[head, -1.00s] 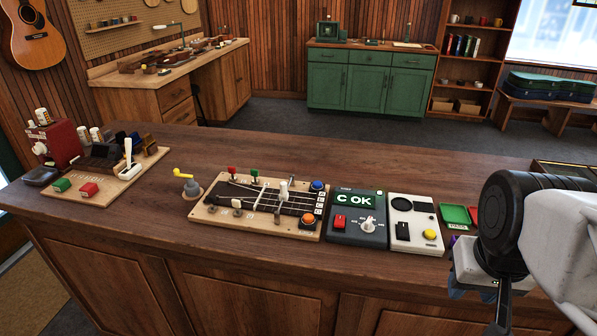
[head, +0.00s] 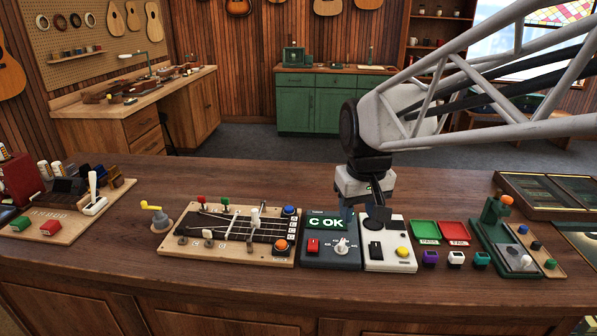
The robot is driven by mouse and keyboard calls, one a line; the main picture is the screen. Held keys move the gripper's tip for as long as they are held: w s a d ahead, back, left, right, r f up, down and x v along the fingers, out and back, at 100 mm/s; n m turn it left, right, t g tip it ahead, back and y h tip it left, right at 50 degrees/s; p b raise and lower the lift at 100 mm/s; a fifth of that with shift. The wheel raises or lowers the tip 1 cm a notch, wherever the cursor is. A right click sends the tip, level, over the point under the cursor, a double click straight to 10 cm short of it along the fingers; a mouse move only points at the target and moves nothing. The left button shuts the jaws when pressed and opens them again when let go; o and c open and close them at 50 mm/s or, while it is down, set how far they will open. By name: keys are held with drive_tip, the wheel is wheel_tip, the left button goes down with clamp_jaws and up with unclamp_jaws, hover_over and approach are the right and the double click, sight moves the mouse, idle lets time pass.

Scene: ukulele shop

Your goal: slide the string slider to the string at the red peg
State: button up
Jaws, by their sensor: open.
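A wooden string board (head: 170,247) with a dark fretboard lies on the counter, left of centre. A red peg (head: 201,201) and a green peg (head: 225,204) stand at its back edge, with pale pegs along its front left. A white upright knob (head: 255,216), which looks like the string slider, stands over the strings towards the right. It is apart from the red peg, to its right; the exact string under it is too small to tell. My gripper (head: 362,217) is open and empty, fingers down, right of the board and apart from the slider.
A tuner box (head: 318,261) showing "C OK" and a white box (head: 390,262) with a yellow button stand below my gripper. A blue button (head: 290,211) and orange button (head: 281,245) are on the board's right end. A yellow-handled grey knob (head: 160,218) stands left of the board.

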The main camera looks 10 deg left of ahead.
drive_tip(key=w+a+f+n, duration=0.2)
drive_tip(key=w+a, duration=0.7)
drive_tip(key=a, duration=0.2)
drive_tip(key=n+g, duration=0.1)
drive_tip(key=n, duration=0.2)
hover_over(254, 210)
wheel_tip(254, 210, down, 4)
drive_tip(key=shift+r, duration=0.1)
drive_tip(key=shift+f, duration=3.95)
clamp_jaws()
